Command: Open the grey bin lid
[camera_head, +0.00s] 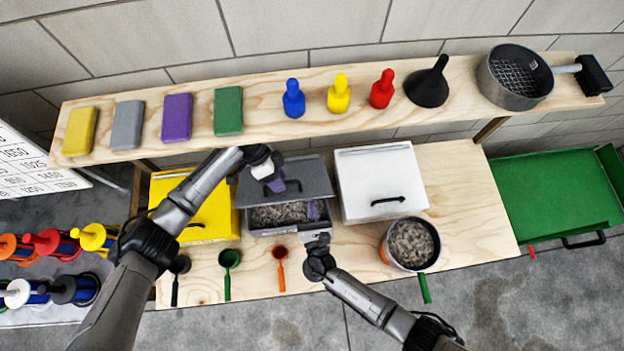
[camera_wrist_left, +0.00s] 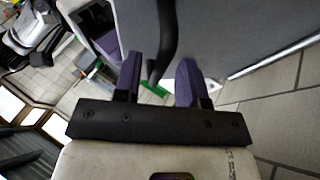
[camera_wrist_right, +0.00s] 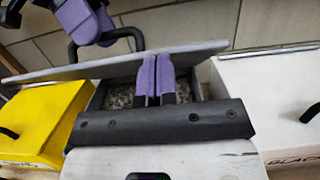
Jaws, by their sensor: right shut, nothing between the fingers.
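The grey bin (camera_head: 262,230) stands on the wooden bench between the yellow and white bins. Its grey lid (camera_head: 312,176) is raised and tilted back, and grey loose material shows inside. In the left wrist view the lid (camera_wrist_left: 245,40) fills the upper right, with its black handle (camera_wrist_left: 166,40) between my fingers. My left gripper (camera_wrist_left: 160,80) is open around the handle; I cannot tell if a finger touches it. My right gripper (camera_wrist_right: 160,62) is shut and empty at the bin's opening, its purple fingertips over the bin, under or near the lid's edge (camera_wrist_right: 120,66).
The yellow bin (camera_head: 212,212) and white bin (camera_head: 375,170) are shut. A round pot of grey material (camera_head: 410,244) stands at right; scoops (camera_head: 230,262) lie in front. A shelf (camera_head: 265,140) with sponges, bottles, funnel and sieve runs above. A green tray (camera_head: 550,190) sits far right.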

